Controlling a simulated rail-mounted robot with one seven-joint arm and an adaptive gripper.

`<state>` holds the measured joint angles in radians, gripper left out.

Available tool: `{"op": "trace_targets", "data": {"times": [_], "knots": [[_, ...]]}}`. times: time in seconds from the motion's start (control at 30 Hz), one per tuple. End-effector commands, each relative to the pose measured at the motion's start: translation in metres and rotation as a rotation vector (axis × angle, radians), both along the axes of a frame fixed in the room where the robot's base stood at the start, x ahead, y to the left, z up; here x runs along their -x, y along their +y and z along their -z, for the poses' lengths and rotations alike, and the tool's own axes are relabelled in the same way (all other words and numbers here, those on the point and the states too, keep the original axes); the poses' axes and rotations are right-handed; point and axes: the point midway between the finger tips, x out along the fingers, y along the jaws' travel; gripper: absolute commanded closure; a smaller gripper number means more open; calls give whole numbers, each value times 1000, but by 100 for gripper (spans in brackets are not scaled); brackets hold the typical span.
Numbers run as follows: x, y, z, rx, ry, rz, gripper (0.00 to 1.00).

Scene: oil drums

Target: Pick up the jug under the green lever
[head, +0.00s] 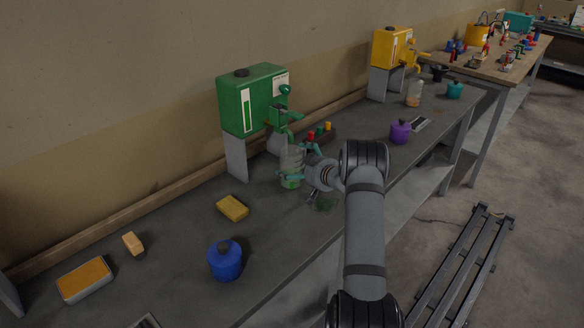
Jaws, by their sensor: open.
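A clear jug (291,156) with green liquid in its bottom stands upright on the grey bench, below the spout and green lever (287,90) of the green drum (252,100). My gripper (297,163) is open at the jug's right side. One teal finger crosses in front of the jug's lower part, and the other is to its upper right. I cannot tell whether either finger touches the jug.
A rack of coloured caps (322,132) sits just behind my gripper. A yellow sponge (233,208), a blue pot (225,260) and a purple pot (400,131) stand on the bench.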

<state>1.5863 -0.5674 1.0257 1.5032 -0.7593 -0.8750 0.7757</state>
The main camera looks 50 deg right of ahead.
Motion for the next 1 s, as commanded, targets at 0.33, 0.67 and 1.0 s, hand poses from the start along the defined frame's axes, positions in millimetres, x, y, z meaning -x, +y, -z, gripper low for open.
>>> {"op": "trace_targets", "data": {"times": [0.33,0.67,1.0], "knots": [[-13,-5,6,-1,0,0,0],[-13,-4,7,-2,1,-1,16],[-13,-1,12,-9,9,-5,36]]}}
